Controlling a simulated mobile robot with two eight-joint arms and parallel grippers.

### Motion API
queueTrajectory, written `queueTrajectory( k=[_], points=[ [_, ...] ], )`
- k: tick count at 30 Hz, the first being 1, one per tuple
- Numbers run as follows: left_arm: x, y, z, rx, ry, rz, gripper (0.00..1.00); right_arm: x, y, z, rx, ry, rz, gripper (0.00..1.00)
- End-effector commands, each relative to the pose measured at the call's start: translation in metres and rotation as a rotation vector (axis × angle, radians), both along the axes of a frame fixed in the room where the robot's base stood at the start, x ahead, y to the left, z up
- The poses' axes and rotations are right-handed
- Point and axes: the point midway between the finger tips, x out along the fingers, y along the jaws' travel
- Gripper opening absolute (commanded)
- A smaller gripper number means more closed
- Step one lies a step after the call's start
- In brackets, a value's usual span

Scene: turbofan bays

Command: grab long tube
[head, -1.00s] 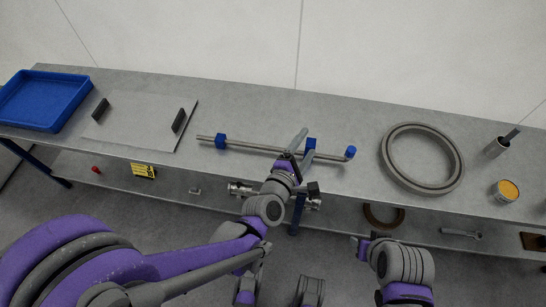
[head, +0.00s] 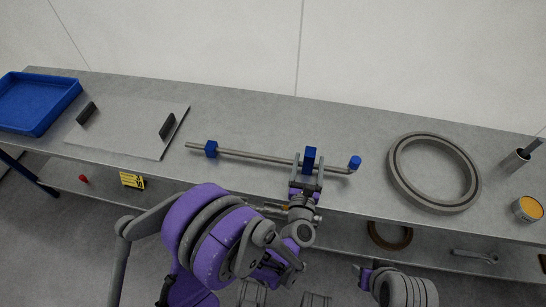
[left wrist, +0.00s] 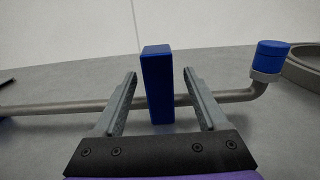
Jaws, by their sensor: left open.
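The long tube (head: 255,156) is a thin grey metal pipe lying on the grey bench, with a blue block near its left end, a taller blue block (head: 309,159) toward its right and a blue cap (head: 355,162) on its bent right end. My left gripper (head: 308,165) is open with its fingers on either side of the taller blue block. In the left wrist view this block (left wrist: 157,85) stands between the open fingers (left wrist: 160,95), with gaps on both sides. My right gripper (head: 364,271) is at the lower right, off the bench; its fingers are too unclear to read.
A blue tray (head: 38,103) and a flat plate (head: 120,128) with two dark handles are at the left. A large grey ring (head: 468,190), a metal cup (head: 516,160) and an orange-topped can (head: 527,209) are at the right. A lower shelf holds small items.

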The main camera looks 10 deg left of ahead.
Motion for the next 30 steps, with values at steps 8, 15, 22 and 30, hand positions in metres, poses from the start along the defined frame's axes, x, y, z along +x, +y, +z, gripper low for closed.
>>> queueTrajectory(
  k=[8, 15, 22, 30],
  points=[
    [0.040, 0.001, -0.002, 0.002, 0.000, 0.001, 0.75, 0.001, 0.000, -0.007, 0.000, 0.002, 0.000, 0.50],
    [0.045, 0.001, -0.001, 0.002, 0.000, 0.000, 0.75, 0.001, 0.000, -0.007, 0.000, 0.002, 0.000, 0.50],
    [0.045, 0.001, -0.001, 0.002, 0.000, 0.000, 0.44, 0.001, 0.000, -0.007, 0.000, 0.002, 0.000, 0.50],
    [0.045, 0.001, -0.001, 0.002, 0.000, 0.000, 0.00, 0.001, 0.000, -0.007, 0.000, 0.002, 0.000, 0.50]
  ],
)
